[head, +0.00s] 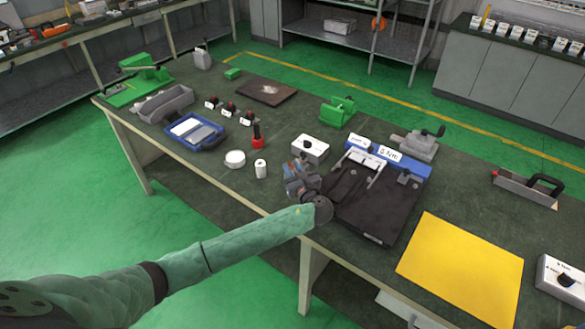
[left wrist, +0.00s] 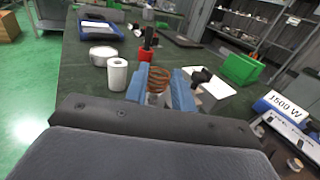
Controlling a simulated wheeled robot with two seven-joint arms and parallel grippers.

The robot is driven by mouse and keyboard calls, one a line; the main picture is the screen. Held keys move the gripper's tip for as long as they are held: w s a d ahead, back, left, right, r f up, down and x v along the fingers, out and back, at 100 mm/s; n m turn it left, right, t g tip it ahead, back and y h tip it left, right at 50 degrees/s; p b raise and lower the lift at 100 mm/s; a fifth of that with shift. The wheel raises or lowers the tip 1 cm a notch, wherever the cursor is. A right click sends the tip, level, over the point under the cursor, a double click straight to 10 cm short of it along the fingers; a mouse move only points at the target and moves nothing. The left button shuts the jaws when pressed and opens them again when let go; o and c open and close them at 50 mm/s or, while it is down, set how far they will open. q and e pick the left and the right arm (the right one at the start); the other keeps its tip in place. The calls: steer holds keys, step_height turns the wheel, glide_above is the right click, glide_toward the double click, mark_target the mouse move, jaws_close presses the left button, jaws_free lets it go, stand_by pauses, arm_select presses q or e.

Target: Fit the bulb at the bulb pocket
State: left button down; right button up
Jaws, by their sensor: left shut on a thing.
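My left gripper (head: 297,174) is over the table's near edge, just left of a black board (head: 368,214) with a blue back strip. In the left wrist view its two blue fingers (left wrist: 160,72) are shut on a coiled copper-coloured piece (left wrist: 157,84) with a pale lower part. This piece may be the bulb with its coiled tube; I cannot tell for sure. In the head view the held piece is too small to make out. I cannot pick out the bulb pocket with certainty. My right gripper is in neither view.
A white box with a black knob (head: 310,149) stands just beyond the gripper. A white cylinder (head: 260,169), a round white tub (head: 235,159) and a red-and-black tool (head: 257,137) stand to its left. A yellow sheet (head: 463,269) lies right of the board.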

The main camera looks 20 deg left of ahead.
arm_select(q)
steer(key=shift+f, duration=0.55)
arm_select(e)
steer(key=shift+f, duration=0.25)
arm_select(q)
steer(key=c, duration=1.1)
jaws_free()
steer(key=shift+s+d+f+b, duration=0.1)
steer(key=shift+s+d+b, duration=0.15)
steer(key=shift+b, duration=0.2)
steer(key=shift+b+v, duration=1.45)
steer(key=shift+v, duration=2.15)
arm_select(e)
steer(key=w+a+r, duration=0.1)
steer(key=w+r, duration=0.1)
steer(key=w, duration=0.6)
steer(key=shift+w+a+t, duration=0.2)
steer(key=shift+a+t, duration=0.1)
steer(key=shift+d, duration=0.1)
